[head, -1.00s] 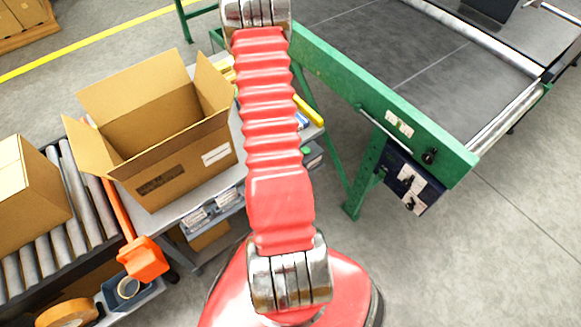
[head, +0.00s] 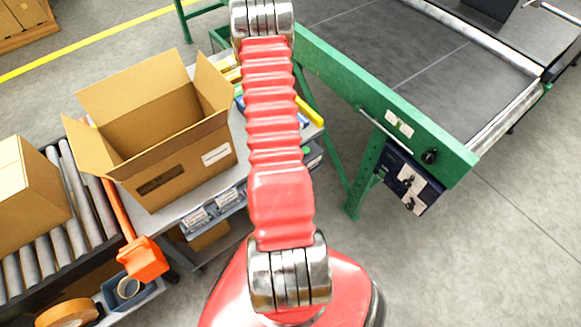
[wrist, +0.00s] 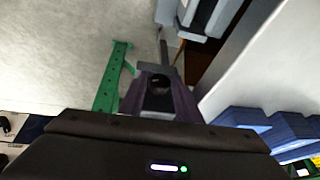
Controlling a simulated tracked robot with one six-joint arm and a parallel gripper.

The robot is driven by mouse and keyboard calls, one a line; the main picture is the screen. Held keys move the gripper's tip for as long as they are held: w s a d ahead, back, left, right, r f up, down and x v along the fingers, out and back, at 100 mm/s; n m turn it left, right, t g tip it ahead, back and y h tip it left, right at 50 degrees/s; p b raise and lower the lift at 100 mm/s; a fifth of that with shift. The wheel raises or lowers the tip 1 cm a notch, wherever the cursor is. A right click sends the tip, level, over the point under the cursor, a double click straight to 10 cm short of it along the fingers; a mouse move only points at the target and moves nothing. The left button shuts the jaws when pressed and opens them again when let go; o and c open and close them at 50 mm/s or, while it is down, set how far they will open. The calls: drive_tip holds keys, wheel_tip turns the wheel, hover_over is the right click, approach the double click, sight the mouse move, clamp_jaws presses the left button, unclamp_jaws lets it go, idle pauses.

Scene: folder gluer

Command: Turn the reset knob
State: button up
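In the head view, a dark blue control box (head: 398,178) hangs under the green frame of the belt machine. It carries two dark knobs on pale plates, an upper one (head: 408,180) and a lower one (head: 410,203). Another black knob (head: 430,157) sits on the green frame above. I cannot read which is the reset knob. My gripper is out of the head view, hidden beyond my red arm. In the wrist view, my gripper (wrist: 157,78) points at the floor area near a green leg, apart from the knobs. Its finger gap is unclear. Part of the knob panel (wrist: 8,125) shows at the left edge.
An open cardboard box (head: 180,150) stands on a grey cart left of my arm. A roller conveyor (head: 75,195) with a carton is farther left. A green leg (head: 362,180) stands beside the control box. The floor to the right of it is clear.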

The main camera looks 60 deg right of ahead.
drive_tip(key=c, duration=0.6)
drive_tip(key=shift+c, duration=0.2)
drive_tip(key=shift+s+d+t+h, duration=0.15)
drive_tip(key=shift+s+t+h, duration=0.15)
drive_tip(key=shift+t, duration=0.1)
drive_tip(key=shift+f+m+t+h, duration=0.1)
drive_tip(key=shift+m+t+h, duration=0.2)
drive_tip(key=shift+t, duration=0.3)
drive_tip(key=shift+s+a+t+h, duration=0.1)
drive_tip(key=shift+a+t+h, duration=0.25)
drive_tip(key=shift+t, duration=0.45)
drive_tip(key=shift+d, duration=0.1)
drive_tip(key=o, duration=1)
